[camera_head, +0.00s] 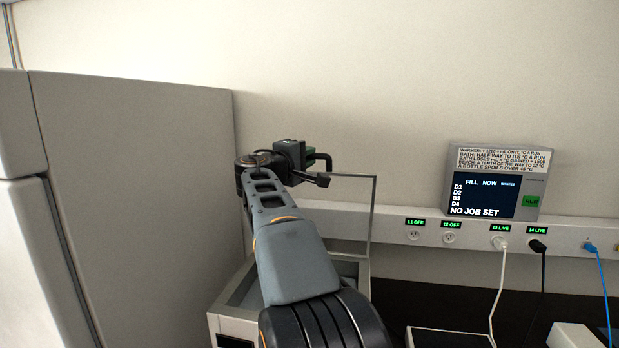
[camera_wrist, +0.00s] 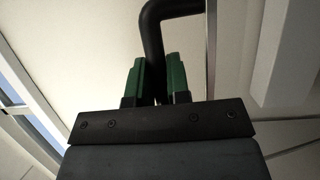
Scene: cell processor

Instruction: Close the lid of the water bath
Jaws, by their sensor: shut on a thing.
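The water bath (camera_head: 228,326) is a pale box low in the middle of the head view, largely hidden behind my arm. Its lid (camera_head: 373,215), a thin-framed, see-through panel, stands raised and roughly upright at the back of the box. My gripper (camera_head: 308,153) is at the lid's upper left part, shut on the black lid handle (camera_head: 325,163). In the wrist view, the green fingers of my gripper (camera_wrist: 157,82) sit on either side of the bent black handle (camera_wrist: 153,35). A thin edge of the lid (camera_wrist: 211,50) shows just right of them.
A tall grey cabinet (camera_head: 140,190) stands close on the left. On the right, a screen (camera_head: 488,190) reading "NO JOB SET" sits above a socket rail (camera_head: 570,237) with plugged cables.

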